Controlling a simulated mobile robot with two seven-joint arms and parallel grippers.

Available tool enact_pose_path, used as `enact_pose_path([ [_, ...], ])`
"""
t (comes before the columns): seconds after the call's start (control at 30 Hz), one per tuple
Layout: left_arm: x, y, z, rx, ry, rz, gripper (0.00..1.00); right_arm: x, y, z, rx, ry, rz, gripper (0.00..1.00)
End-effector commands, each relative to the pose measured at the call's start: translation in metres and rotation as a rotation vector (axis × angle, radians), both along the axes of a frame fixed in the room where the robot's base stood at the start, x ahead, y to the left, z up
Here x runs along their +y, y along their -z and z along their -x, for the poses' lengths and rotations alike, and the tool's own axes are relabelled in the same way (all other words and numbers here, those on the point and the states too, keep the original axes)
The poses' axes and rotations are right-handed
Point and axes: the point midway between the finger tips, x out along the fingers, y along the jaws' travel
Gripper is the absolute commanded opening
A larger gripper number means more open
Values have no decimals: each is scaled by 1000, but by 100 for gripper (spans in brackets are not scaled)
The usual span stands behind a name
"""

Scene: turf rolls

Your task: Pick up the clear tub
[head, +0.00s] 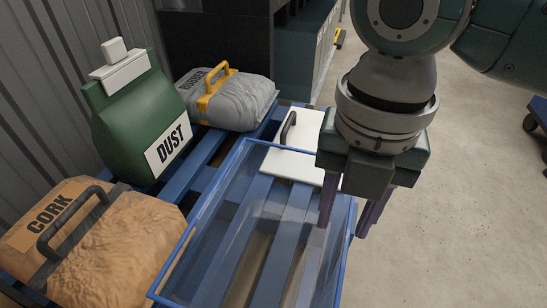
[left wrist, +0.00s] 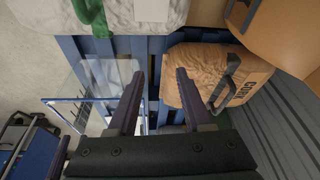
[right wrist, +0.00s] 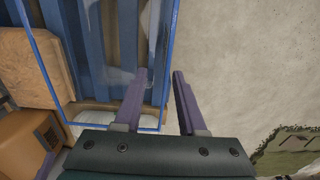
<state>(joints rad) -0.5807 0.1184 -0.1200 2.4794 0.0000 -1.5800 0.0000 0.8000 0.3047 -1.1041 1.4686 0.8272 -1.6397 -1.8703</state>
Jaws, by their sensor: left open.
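The clear tub (head: 199,215) is see-through with a blue rim and stands on the blue slatted pallet in the head view. It also shows in the right wrist view (right wrist: 46,62), and part of its blue rim shows in the left wrist view (left wrist: 82,100). My right gripper (head: 343,231) is open at the tub's right side. In the right wrist view its fingers (right wrist: 160,73) lie on either side of the rim, one over the tub and one outside; contact cannot be told. My left gripper (left wrist: 160,73) is open and empty, and is outside the head view.
A green DUST bag (head: 145,115), a grey bag with a yellow handle (head: 225,100) and an orange CORK bag (head: 95,240) surround the tub's left and far sides. A white item with a dark handle (head: 300,130) lies behind it. Bare floor (head: 450,200) is at right.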

Motion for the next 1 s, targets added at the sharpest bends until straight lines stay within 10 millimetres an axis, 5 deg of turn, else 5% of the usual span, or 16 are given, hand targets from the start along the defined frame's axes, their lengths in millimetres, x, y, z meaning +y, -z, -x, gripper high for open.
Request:
enact_pose_path([
  [0.63,1,46,-1,-3,3,-5,50,-5,90,1,2,3,-1,40],
  [0.9,1,45,-1,-3,3,-4,50,-5,92,0,-2,1,-2,40],
  [1.0,1,45,-1,-3,3,-4,50,-5,92,0,-1,1,-1,30],
])
